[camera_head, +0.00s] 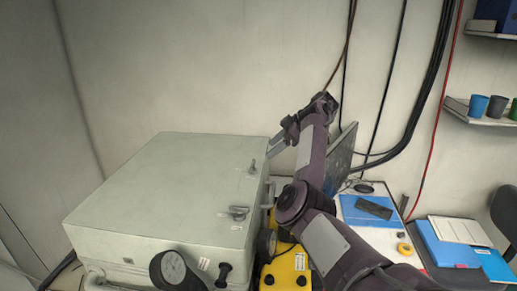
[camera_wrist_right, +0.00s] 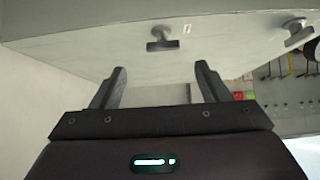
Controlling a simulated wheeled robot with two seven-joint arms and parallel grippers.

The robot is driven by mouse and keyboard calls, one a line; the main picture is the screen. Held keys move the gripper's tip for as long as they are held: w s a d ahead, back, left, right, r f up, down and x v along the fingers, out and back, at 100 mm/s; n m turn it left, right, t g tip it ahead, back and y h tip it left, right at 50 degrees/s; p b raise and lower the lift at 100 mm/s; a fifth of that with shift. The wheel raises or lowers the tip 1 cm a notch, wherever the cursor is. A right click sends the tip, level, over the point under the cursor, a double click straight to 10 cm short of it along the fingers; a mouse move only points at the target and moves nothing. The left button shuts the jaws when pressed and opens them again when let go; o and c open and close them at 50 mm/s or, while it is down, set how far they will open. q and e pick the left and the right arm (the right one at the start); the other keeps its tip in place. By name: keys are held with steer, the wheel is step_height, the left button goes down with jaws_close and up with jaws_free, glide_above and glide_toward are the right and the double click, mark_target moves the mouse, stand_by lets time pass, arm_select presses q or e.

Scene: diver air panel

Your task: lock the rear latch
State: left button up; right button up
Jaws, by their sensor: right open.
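The grey panel box (camera_head: 150,195) stands left of centre with two latches on its pale face. The rear latch (camera_head: 252,168) is the farther one, near the right edge; the front latch (camera_head: 238,213) is nearer. My right gripper (camera_head: 273,149) is just right of and beyond the rear latch, apart from it. In the right wrist view the right gripper (camera_wrist_right: 160,80) is open and empty. The T-shaped rear latch (camera_wrist_right: 165,42) shows ahead, between and beyond the fingertips. The front latch (camera_wrist_right: 298,34) is at upper right. My left gripper is out of view.
A round gauge (camera_head: 174,268) and a black knob (camera_head: 223,273) are at the box's near side. A yellow case (camera_head: 290,265) is beside it, under my arm. A dark upright panel (camera_head: 342,157) stands behind my right arm. Cables (camera_head: 385,85) hang on the wall.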

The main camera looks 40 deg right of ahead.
mark_target(253, 162)
steer(key=p+x, duration=0.1)
steer(key=x, duration=0.1)
steer(key=p+x, duration=0.2)
steer(key=x, duration=0.1)
steer(key=shift+w+a+p, duration=0.15)
steer(key=shift+a+p, duration=0.2)
steer(key=shift+a, duration=0.2)
steer(key=shift+w+a+f, duration=0.2)
steer(key=shift+w+f, duration=0.3)
steer(key=shift+f, duration=0.3)
steer(key=c, duration=1)
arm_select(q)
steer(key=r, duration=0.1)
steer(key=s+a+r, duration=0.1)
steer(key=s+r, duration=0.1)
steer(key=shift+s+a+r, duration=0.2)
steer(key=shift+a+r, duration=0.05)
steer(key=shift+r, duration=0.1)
